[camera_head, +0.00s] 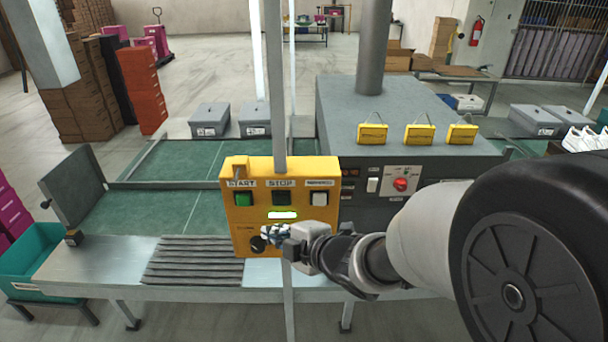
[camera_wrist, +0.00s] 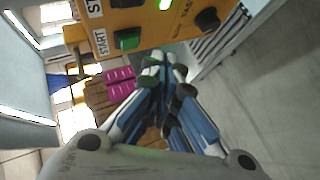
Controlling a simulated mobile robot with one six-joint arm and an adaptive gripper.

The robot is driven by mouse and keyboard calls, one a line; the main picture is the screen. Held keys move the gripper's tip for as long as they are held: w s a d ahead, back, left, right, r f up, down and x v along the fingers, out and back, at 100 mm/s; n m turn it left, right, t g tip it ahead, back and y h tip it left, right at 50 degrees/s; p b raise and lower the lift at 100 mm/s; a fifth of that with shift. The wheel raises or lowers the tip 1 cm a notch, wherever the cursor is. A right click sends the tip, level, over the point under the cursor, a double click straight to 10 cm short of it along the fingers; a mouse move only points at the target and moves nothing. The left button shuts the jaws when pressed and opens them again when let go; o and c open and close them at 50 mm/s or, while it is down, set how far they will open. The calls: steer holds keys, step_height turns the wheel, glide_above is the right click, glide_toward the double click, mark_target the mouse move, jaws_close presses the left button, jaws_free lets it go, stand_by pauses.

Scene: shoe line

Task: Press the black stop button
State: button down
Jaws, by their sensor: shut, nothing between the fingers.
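The yellow control box (camera_head: 240,222) stands on a post in the head view, with its labelled face towards me. The black stop button (camera_head: 281,198) is at the middle of its upper row, under the STOP label. The green START button (camera_head: 243,199) is to its left and a white button (camera_head: 319,198) to its right. My gripper (camera_head: 266,235) is shut and empty, below the stop button, in front of the box's lower part near a black knob (camera_head: 258,244). In the wrist view my closed fingertips (camera_wrist: 164,62) lie beside the green button (camera_wrist: 127,40); the stop button is mostly cut off at the top edge.
A grey post (camera_head: 279,80) rises behind the box. A grey machine (camera_head: 400,110) with a red knob (camera_head: 400,184) stands to the right.

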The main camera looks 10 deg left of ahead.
mark_target(279, 206)
steer(key=w+a+p, duration=0.1)
steer(key=w+p, duration=0.1)
steer(key=w, duration=0.4)
steer(key=shift+w+a, duration=0.25)
stand_by(1.2)
steer(key=shift+w+a, duration=0.1)
steer(key=shift+w, duration=0.3)
steer(key=shift+w+a, duration=0.15)
steer(key=shift+w, duration=0.4)
stand_by(0.7)
steer(key=shift+s, duration=0.2)
steer(key=shift+s+d+b, duration=0.25)
steer(key=shift+s+b, duration=0.2)
steer(key=shift+s, duration=0.3)
steer(key=shift+s, duration=0.1)
steer(key=s+b, duration=0.1)
steer(key=s, duration=0.1)
steer(key=s+d+b, duration=0.1)
steer(key=s, duration=0.1)
steer(key=shift+s, duration=0.35)
